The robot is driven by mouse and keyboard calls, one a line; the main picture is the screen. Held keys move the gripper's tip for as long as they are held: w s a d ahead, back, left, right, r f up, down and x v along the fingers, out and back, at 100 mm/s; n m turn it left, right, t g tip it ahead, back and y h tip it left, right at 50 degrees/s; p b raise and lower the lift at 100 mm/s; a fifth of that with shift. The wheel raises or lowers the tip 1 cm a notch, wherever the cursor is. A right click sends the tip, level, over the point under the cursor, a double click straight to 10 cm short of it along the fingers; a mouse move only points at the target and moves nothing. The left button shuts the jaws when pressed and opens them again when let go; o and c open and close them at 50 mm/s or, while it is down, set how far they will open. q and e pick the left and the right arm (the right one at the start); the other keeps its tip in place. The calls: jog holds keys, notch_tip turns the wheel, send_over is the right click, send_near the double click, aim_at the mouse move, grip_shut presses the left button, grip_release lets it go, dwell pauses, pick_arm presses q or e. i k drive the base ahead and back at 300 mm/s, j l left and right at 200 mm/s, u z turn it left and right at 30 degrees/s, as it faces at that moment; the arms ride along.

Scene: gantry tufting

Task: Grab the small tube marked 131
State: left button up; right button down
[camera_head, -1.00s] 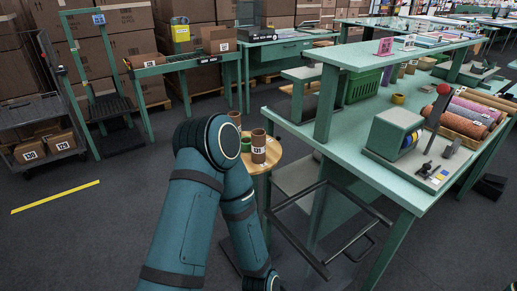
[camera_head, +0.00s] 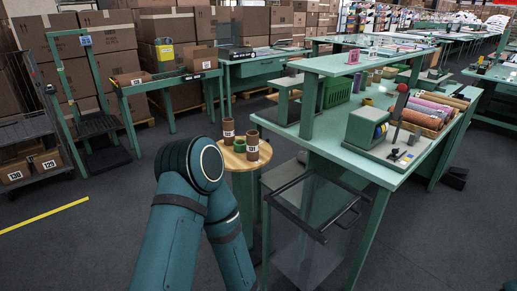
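The small tube marked 131 (camera_head: 252,147) is a brown cylinder standing upright on a small round wooden-topped stool (camera_head: 240,163). A similar brown tube (camera_head: 228,131) with a label that seems to read 132 stands behind it to the left. A short green ring or roll (camera_head: 239,145) sits between them on the same top. My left arm, dark teal, rises from the bottom centre in front of the stool. Neither of my grippers shows in the view.
A green workbench (camera_head: 370,165) with a machine, a red-knobbed lever and coloured rolls stands right of the stool. A cart (camera_head: 30,160) with boxes stands left. The floor between cart and stool is clear.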

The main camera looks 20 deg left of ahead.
aim_at(252, 137)
jog(key=z, duration=1.35)
jog(key=k+j+z, duration=0.1)
jog(key=j+z, duration=0.15)
jog(key=k+j+z, duration=0.15)
jog(key=j+z, duration=0.15)
jog(key=k+j, duration=0.15)
jog(key=j, duration=0.25)
jog(key=k+j, duration=0.15)
jog(key=j, duration=0.25)
jog(key=k+j, duration=0.1)
jog(key=j, duration=0.35)
jog(key=k+j, duration=0.15)
jog(key=j, duration=0.25)
jog(key=k+j, duration=0.15)
jog(key=j, duration=0.25)
jog(key=k+j, duration=0.15)
jog(key=j, duration=0.25)
jog(key=k+j, duration=0.1)
jog(key=j, duration=0.3)
